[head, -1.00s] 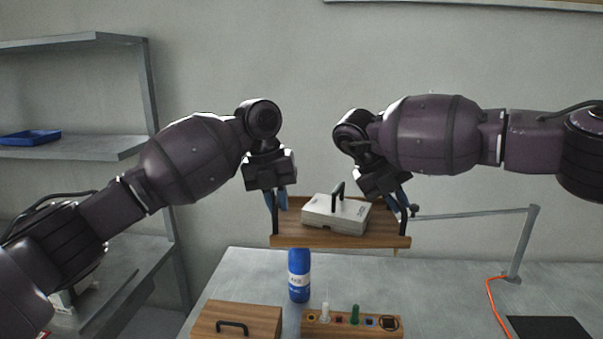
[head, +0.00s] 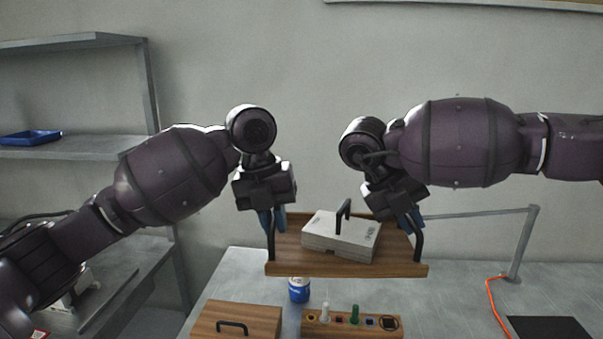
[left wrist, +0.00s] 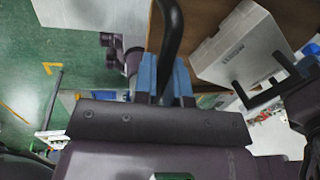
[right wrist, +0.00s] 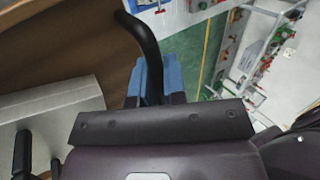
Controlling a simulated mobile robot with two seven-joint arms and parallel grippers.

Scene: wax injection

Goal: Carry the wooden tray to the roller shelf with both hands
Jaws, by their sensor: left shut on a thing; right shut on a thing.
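The wooden tray (head: 345,269) is held in the air above the table in the head view, roughly level. A pale grey box with a black handle (head: 335,245) rests on it. My left gripper (head: 272,220) is shut on the tray's left black handle, which also shows between the blue fingers in the left wrist view (left wrist: 165,80). My right gripper (head: 409,220) is shut on the right black handle, also seen in the right wrist view (right wrist: 153,80). A grey shelf unit (head: 75,147), possibly the roller shelf, stands at the left; I cannot make out rollers.
On the table (head: 450,290) below are a wooden box with a black handle (head: 250,322), a blue bottle (head: 299,290) partly hidden by the tray, and a wooden holder (head: 340,327) with small items. A grey jointed arm (head: 525,240) stands right. A blue bin (head: 30,138) sits on the shelf.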

